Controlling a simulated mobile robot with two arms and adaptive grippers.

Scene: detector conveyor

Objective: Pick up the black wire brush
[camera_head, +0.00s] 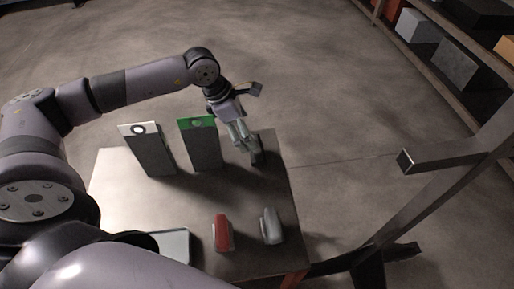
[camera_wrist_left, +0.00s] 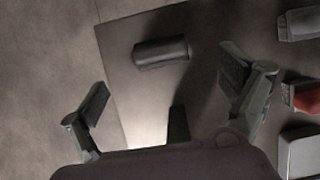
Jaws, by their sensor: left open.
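A black block-shaped thing, which I take for the wire brush (camera_wrist_left: 160,52), lies on the table top in the left wrist view. It lies beyond the fingertips of my left gripper (camera_wrist_left: 165,72), roughly between the two fingers' lines, and is not held. The fingers are spread wide and empty. In the head view my left gripper (camera_head: 245,144) points down over the far right part of the table. A dark shape at its fingertips there may be the brush, but it is mostly hidden. My right gripper is not in view.
On the table (camera_head: 120,195), a white-faced box (camera_head: 152,158) and a green-topped box (camera_head: 203,150) stand left of the gripper. A red item (camera_head: 222,232), a grey item (camera_head: 271,226) and a pale tray (camera_head: 175,243) are nearer. A metal frame (camera_head: 450,155) stands to the right.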

